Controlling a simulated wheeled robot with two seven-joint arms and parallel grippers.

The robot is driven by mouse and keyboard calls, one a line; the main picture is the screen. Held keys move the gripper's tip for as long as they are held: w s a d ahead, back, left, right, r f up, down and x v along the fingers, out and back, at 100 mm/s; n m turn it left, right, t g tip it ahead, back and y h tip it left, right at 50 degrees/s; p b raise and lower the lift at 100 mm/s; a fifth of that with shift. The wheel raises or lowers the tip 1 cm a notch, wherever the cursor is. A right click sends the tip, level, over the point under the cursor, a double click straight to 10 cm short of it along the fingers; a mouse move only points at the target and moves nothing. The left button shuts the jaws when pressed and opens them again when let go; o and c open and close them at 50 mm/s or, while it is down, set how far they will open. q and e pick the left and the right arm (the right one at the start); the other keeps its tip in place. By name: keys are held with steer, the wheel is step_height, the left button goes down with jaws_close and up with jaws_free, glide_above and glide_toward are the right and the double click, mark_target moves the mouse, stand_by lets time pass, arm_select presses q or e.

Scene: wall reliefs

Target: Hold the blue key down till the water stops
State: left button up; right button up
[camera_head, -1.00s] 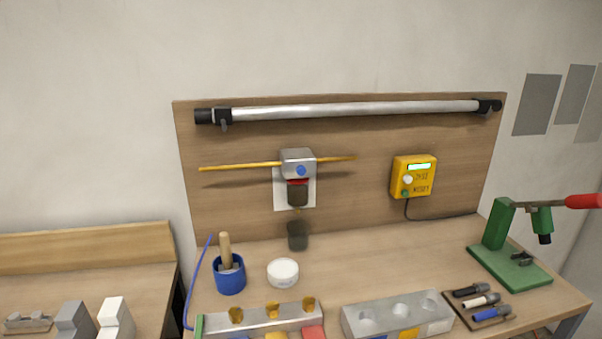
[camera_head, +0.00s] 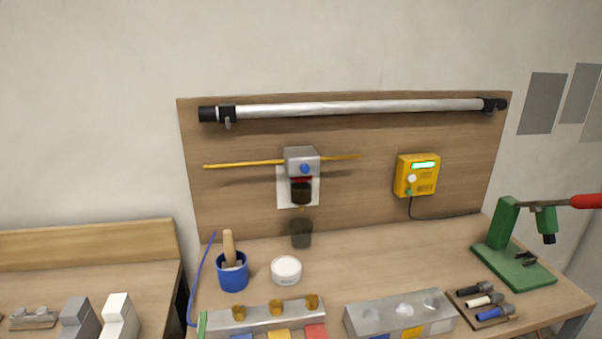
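A grey box (camera_head: 301,158) with a round blue button (camera_head: 305,168) is fixed to the wall board on a thin yellow pipe (camera_head: 245,164). A dark container with a red band (camera_head: 301,192) hangs under it, and a dark translucent cup (camera_head: 301,234) stands on the bench below. No water stream is clear to me. A metal block with amber cups (camera_head: 262,314) has blue (camera_head: 241,336), yellow and red keys at its front, cut off by the bottom edge. A second metal block (camera_head: 390,313) has another partly cut-off blue patch (camera_head: 379,336). Neither of my grippers is in view.
A yellow box with a lit display (camera_head: 416,175) hangs on the board. A blue pot (camera_head: 232,272), a white round tub (camera_head: 286,270), a green stand (camera_head: 513,258) and a tray of pens (camera_head: 482,303) are on the bench.

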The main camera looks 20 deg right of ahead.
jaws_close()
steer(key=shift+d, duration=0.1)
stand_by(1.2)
